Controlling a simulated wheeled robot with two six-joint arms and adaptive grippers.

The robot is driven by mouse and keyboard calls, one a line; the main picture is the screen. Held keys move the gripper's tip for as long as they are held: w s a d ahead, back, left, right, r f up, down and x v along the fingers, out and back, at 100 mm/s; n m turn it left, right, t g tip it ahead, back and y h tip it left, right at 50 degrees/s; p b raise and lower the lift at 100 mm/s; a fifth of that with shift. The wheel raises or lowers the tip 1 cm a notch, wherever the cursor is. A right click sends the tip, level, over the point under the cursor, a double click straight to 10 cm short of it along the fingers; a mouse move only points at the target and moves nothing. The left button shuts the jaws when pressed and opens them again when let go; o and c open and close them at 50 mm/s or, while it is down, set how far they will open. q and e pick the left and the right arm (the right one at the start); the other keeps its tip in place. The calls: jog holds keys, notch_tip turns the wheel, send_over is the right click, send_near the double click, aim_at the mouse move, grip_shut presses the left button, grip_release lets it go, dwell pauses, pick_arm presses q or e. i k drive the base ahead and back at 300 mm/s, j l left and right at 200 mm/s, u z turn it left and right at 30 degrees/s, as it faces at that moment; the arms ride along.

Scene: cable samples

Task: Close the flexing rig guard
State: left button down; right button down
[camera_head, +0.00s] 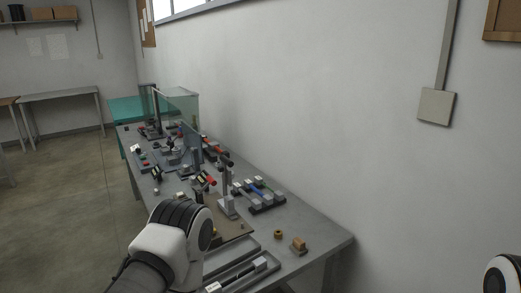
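At the far end of the long grey bench (318,241) stands a clear, green-tinted guard (183,106). It is partly behind a dark upright post (156,108). The guard is small and far off, and I cannot tell from here how far open it stands. The equipment beside it is too small to make out clearly. A white and black link of my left arm (172,243) reaches over the near left side of the bench, well short of the guard. No fingers of my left gripper show. Only a piece of my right arm (503,274) shows at the lower right, without its gripper.
The bench is crowded with small dark rigs, a row of grey blocks (262,196), a grey tray (249,272) and a small tan block (299,245). A wall runs along its right side. The floor (68,205) to the left is clear.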

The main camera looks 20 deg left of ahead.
aim_at(180, 109)
jog(key=i+j+z, duration=0.3)
jog(key=j, duration=1.15)
jog(key=j+z, duration=0.35)
jog(key=j, duration=1.1)
jog(key=k+j+z, duration=0.1)
jog(key=j+z, duration=0.2)
jog(key=j, duration=1.15)
